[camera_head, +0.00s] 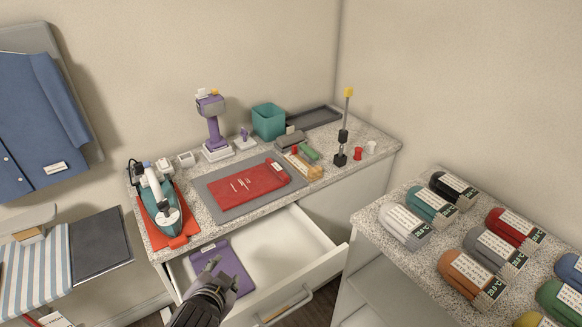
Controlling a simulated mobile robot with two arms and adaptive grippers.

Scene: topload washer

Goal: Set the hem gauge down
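My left gripper (222,272) reaches in from the bottom, over the open drawer (288,245). Its fingers are spread apart, with nothing clearly gripped between them. A flat purple piece (232,262) with a small pale label lies at the drawer's left side, partly hidden by the gripper; I cannot tell whether they touch. No piece can be surely named as the hem gauge: it may be this purple piece or the upright black rod stand (342,140) with a yellow top on the counter. My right gripper is not in view.
The counter holds an iron (158,205) on a red mat, a red folded cloth (248,184) on a grey mat, a teal bin (268,121) and a purple stand (213,125). Several labelled rolls (406,226) cover the right counter. The drawer's right part is bare.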

